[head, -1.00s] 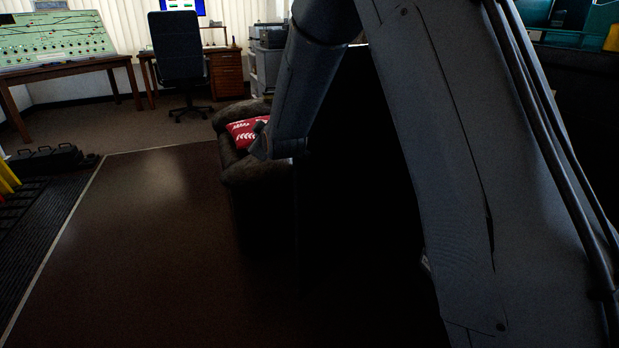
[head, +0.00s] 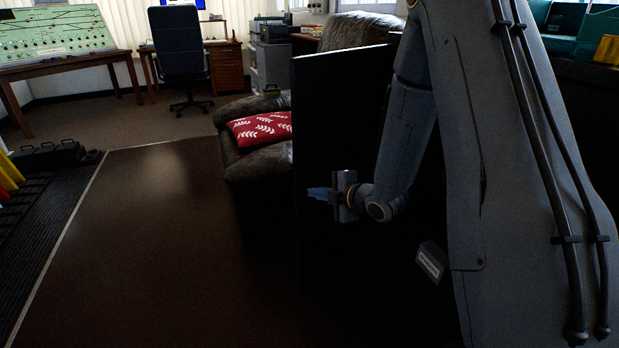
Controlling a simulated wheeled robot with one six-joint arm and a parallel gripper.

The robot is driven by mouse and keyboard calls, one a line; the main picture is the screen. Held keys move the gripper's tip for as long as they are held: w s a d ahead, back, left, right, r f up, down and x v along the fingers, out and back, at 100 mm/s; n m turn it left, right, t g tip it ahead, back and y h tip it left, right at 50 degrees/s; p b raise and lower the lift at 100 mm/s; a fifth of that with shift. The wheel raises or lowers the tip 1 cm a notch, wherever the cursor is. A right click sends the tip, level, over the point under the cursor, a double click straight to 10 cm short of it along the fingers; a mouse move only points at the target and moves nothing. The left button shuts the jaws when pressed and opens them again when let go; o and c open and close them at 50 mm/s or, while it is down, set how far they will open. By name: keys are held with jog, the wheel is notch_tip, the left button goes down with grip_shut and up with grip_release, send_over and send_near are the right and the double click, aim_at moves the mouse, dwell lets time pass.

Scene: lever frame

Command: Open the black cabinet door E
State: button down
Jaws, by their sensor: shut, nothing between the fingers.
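A tall black panel (head: 335,105), which looks like the cabinet door, stands upright in the middle of the head view. Its left edge and top edge are clear, and the armchair shows behind it. Its lower part merges into dark shadow, and my arm covers its right side. I cannot make out a handle, a letter or the hinge. My gripper (head: 316,194) is in front of the panel, pointing left, with its fingers together and empty. The fingertips overlap the panel near its left edge; I cannot tell whether they touch it.
A brown leather armchair (head: 240,163) with a red cushion (head: 262,129) stands behind and left of the panel. An office chair (head: 180,55), desks and a control panel (head: 55,40) are at the back. The dark floor (head: 150,230) at front left is clear. A small labelled box (head: 431,262) shows beside my arm.

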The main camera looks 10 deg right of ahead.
aim_at(300, 176)
jog(key=s+d+r+n+t+y+p, duration=0.1)
jog(key=s+d+n+t+y+p, duration=0.15)
jog(key=s+d+n+y, duration=0.3)
jog(key=shift+m+h, duration=0.45)
jog(key=shift+h, duration=0.1)
jog(key=x, duration=0.8)
jog(key=b+x, duration=0.1)
jog(key=x, duration=0.3)
jog(key=shift+w+d+r, duration=0.2)
jog(key=shift+w+r, duration=0.05)
jog(key=shift+w, duration=0.25)
